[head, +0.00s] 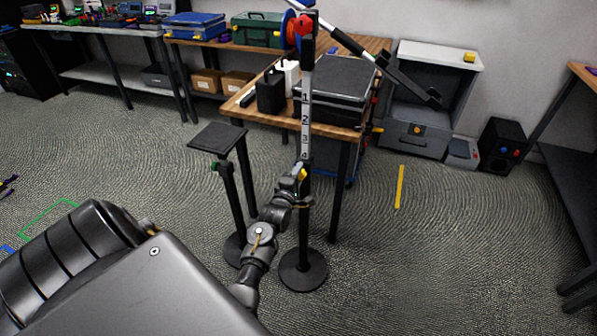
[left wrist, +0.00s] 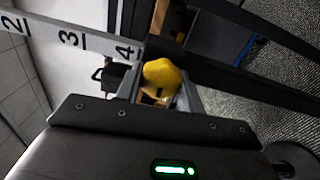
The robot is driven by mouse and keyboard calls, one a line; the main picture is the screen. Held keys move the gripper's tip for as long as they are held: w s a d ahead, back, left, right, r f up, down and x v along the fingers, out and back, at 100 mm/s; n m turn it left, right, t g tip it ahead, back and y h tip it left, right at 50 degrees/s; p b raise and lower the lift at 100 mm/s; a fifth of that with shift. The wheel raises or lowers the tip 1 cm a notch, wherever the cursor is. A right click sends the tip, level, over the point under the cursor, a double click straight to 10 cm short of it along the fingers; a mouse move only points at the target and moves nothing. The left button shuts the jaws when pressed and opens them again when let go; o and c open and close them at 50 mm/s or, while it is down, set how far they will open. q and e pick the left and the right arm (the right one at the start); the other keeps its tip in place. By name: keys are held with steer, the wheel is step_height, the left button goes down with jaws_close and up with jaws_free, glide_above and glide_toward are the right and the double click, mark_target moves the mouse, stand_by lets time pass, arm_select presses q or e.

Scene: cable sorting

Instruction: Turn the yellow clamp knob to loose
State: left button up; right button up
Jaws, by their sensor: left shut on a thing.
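The yellow clamp knob (head: 301,174) is on the upright stand pole (head: 305,120), just below the number 4 on its white scale. In the left wrist view the knob (left wrist: 163,75) is large and rounded, beside the 4 on the scale (left wrist: 70,38). My left gripper (head: 299,178) is at the knob, shut on it, and hides part of it. Only part of the fingers shows in the left wrist view. The knob's exact turn angle cannot be read. My right gripper is not in view.
The pole stands on a round black base (head: 303,272) on the carpet. A shorter stand with a flat black top (head: 217,139) is close on the left. A wooden table (head: 240,104) with a grey case (head: 337,88) stands behind. Carpet on the right is free around a yellow strip (head: 400,187).

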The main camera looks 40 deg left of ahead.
arm_select(q)
steer(key=shift+n+p, duration=0.3)
steer(key=shift+n, duration=0.4)
steer(key=o, duration=1)
steer(key=shift+c, duration=0.2)
steer(key=v, duration=1)
steer(key=shift+s+d, duration=0.2)
steer(key=shift+s, duration=0.15)
